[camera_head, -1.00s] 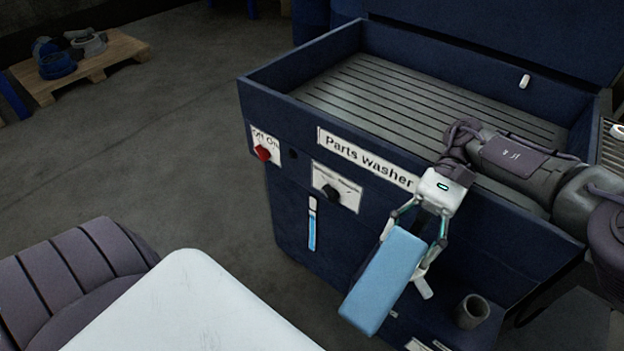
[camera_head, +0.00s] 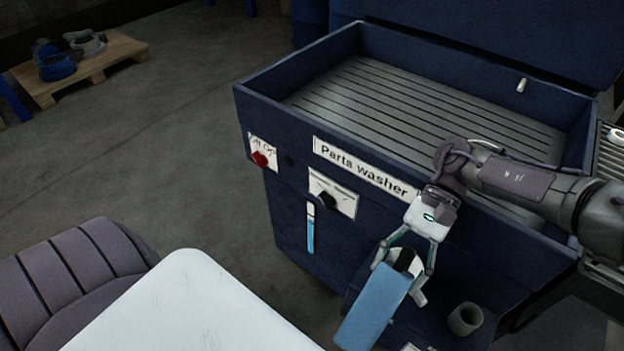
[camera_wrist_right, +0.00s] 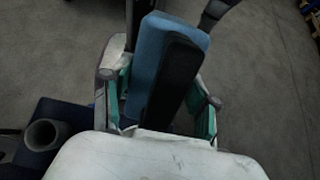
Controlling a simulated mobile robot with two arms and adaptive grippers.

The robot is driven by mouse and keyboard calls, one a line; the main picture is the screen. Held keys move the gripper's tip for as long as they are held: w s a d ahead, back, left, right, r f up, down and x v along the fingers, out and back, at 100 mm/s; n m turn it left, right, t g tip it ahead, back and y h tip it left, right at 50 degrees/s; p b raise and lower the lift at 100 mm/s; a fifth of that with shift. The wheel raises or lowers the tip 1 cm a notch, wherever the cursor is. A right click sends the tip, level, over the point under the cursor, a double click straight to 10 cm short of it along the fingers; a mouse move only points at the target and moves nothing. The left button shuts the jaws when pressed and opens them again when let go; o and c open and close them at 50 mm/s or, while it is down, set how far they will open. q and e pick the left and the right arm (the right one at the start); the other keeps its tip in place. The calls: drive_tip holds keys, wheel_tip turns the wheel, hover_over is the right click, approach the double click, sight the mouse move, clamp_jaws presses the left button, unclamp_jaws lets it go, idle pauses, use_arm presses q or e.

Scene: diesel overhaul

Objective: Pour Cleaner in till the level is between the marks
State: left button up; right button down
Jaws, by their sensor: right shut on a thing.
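My right gripper (camera_head: 404,266) is shut on a blue container (camera_head: 372,310), which I take to be the Cleaner. It hangs tilted in front of the parts washer (camera_head: 480,240). In the right wrist view the blue container (camera_wrist_right: 151,65) has a black part along it, between the fingers. A grey open filler neck (camera_head: 465,319) sticks up at the washer's lower front, right of the container and apart from it; it also shows in the wrist view (camera_wrist_right: 44,134). The level gauge (camera_head: 311,230) shows blue liquid below a white upper part; its marks are too small to read. My left gripper is out of view.
A red switch (camera_head: 259,159) and a black knob (camera_head: 326,199) are on the washer's front. The slatted basin (camera_head: 430,110) is open above. A pallet (camera_head: 90,65) with parts stands far left. The floor between is clear.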

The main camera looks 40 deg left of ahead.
drive_tip(key=shift+a+r, duration=0.15)
drive_tip(key=shift+r, duration=0.25)
use_arm(q)
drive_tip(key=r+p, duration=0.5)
drive_tip(key=p, duration=0.1)
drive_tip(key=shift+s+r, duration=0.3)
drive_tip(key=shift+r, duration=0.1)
use_arm(e)
drive_tip(key=s+r, duration=0.3)
drive_tip(key=r, duration=1.2)
